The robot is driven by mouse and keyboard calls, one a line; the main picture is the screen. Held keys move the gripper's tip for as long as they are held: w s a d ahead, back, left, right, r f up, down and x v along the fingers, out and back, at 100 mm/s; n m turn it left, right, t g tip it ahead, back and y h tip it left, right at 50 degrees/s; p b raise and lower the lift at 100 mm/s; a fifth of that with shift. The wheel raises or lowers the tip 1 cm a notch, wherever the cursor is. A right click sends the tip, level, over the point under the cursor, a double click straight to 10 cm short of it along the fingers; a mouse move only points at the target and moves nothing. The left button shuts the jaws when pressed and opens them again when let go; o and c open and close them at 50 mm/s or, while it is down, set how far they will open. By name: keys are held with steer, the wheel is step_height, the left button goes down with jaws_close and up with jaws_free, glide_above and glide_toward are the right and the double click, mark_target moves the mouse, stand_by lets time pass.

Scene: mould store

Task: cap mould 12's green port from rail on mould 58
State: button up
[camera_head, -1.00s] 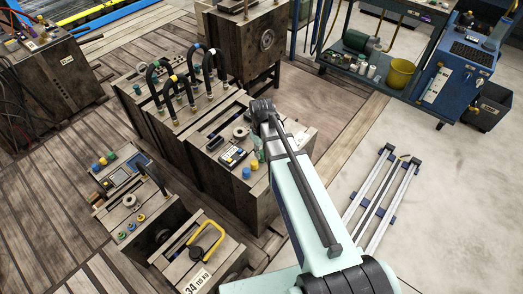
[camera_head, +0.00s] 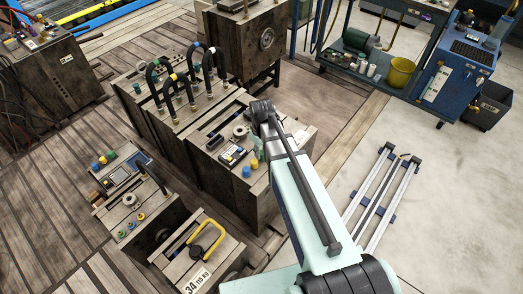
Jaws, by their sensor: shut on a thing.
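My arm reaches up the middle of the view to a dark wooden-sided mould (camera_head: 240,192). A blue cap (camera_head: 246,171) and a yellow cap (camera_head: 254,163) stand upright on this mould's top near the wrist. No green cap shows beside them. A smaller mould (camera_head: 130,205) at the left has blue, yellow and green caps (camera_head: 111,155) in a row at its back, and coloured ports (camera_head: 131,226) near its front. Numbers 12 and 58 are not readable.
A mould marked 34 (camera_head: 178,270) with a yellow handle (camera_head: 207,238) stands at the front. Black hoses (camera_head: 197,62) arch over the moulds behind. A blue cart (camera_head: 462,70) stands at the back right. Silver rails (camera_head: 385,195) lie on clear floor at the right.

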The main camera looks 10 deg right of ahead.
steer(key=shift+f, duration=0.4)
stand_by(0.8)
steer(key=o, duration=0.8)
steer(key=shift+o, duration=0.2)
